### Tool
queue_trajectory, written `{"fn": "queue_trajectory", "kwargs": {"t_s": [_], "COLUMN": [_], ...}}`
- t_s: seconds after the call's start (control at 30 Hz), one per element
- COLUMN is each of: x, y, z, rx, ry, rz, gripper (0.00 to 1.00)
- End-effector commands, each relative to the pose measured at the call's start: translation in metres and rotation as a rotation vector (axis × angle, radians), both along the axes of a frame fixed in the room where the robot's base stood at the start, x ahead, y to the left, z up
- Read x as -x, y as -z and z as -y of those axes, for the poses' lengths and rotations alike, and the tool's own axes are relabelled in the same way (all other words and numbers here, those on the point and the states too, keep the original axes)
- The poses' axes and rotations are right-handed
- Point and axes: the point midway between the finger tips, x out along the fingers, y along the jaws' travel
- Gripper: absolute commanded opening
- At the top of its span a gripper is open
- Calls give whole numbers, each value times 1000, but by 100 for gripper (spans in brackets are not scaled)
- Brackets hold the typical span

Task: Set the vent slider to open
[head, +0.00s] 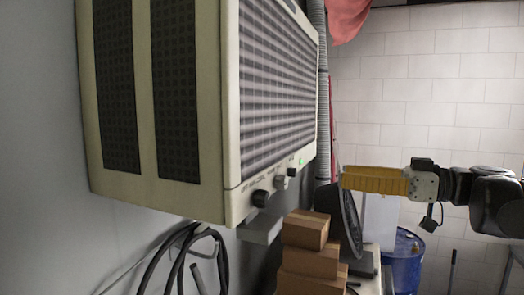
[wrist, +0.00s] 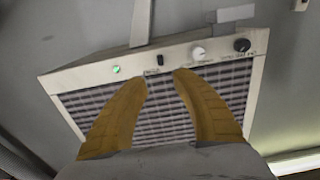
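A cream air-conditioner unit (head: 232,125) hangs on the wall at the left of the head view. Its control strip (wrist: 95,78) carries a green light (wrist: 116,69), a small dark control (wrist: 160,60), a white knob (wrist: 198,53) and a black knob (wrist: 242,45). The small dark control looks like the vent slider; its label and setting are too small to read. My gripper (wrist: 161,78) has two yellow fingers, apart and with nothing between them. In the wrist view the tips point towards the small dark control. In the head view my gripper (head: 343,179) is right of the unit, clear of it.
Stacked cardboard boxes (head: 305,231) stand below the unit, with a blue barrel (head: 406,262) to their right. Dark cables (head: 180,250) hang at the lower left. A grey duct (head: 320,90) runs behind the unit. The space between my fingers and the unit looks free.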

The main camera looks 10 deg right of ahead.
Motion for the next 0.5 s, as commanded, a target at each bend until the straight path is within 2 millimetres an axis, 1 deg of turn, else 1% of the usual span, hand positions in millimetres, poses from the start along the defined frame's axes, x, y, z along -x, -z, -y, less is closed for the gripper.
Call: {"fn": "queue_trajectory", "kwargs": {"t_s": [0.07, 0.17, 0.4, 0.5], "x": [-3, -10, -37, -46], "y": [-4, -4, -4, -4], "z": [-2, -14, -55, -70], "rx": [-1, -1, -1, -1], "ry": [-2, -4, -5, -5], "rz": [13, 13, 11, 10], "gripper": [32, 32, 32, 32]}}
